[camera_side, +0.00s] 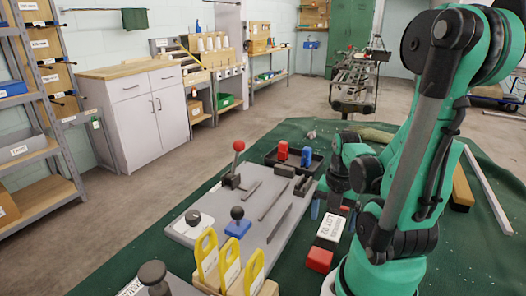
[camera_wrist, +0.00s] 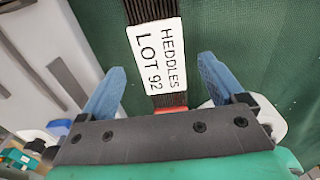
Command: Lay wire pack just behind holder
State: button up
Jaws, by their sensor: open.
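The wire pack (camera_wrist: 157,55) is a bundle of dark thin wires with a white label reading HEDDLES LOT 92 and a red end. In the side view the pack (camera_side: 330,228) lies on the green cloth right of the grey board, with a red block at its near end. My gripper (camera_wrist: 160,90) is open, its blue fingers apart on either side of the pack. In the side view my gripper (camera_side: 332,208) is low over the pack's far part, partly hidden by my arm. A wooden holder (camera_side: 268,288) with several yellow-handled pieces stands at the front; I cannot tell if it is the task's holder.
The grey board (camera_side: 205,228) carries a red-knobbed lever (camera_side: 237,160), a blue block with a black knob (camera_side: 238,225) and dark bars. A dark tray (camera_side: 270,158) with red and blue pieces stands behind. Green cloth (camera_side: 120,250) is bare at the left.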

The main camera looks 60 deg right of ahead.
aim_at(331, 226)
jog(key=shift+r, duration=5.15)
jog(key=w+a+m+t, duration=0.7)
jog(key=w+a+m, duration=0.8)
jog(key=m, duration=0.3)
jog(key=shift+w+r, duration=0.15)
jog(key=shift+w, duration=0.4)
